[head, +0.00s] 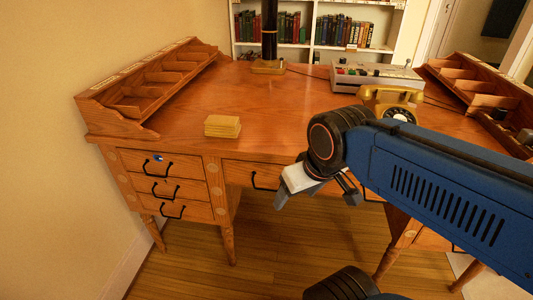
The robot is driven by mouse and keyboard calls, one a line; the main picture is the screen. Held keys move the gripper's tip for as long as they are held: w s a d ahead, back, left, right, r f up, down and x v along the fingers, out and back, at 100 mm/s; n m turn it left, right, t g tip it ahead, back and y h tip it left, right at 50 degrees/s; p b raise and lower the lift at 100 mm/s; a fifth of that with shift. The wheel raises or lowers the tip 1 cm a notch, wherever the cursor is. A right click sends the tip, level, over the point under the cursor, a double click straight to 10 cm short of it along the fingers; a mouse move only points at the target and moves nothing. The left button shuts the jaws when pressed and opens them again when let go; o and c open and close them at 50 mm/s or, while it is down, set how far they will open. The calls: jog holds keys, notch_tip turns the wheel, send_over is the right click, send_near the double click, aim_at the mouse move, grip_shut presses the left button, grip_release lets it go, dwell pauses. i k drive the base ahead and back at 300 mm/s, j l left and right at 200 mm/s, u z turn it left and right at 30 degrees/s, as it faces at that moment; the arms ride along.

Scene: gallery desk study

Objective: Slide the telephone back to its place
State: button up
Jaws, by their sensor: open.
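The telephone (391,100) is a gold-coloured rotary phone with a dark dial, standing on the right part of the wooden desk (270,100). My arm partly covers its lower front. My gripper (315,203) is in front of the desk's front edge, in the middle of the view, left of and nearer than the telephone. Its jaws are open and apart from the telephone, with nothing seen between them. No marked place for the telephone can be made out.
A stack of yellowish cards (222,126) lies near the front edge. A grey box with coloured buttons (376,77) stands behind the telephone. A dark column on a brass base (268,67) stands at the back. Compartment racks line the left (150,85) and right (480,92). The desk's middle is clear.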

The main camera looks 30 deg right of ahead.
aim_at(381, 102)
jog(key=k+l+z, duration=0.15)
jog(key=z, duration=1.05)
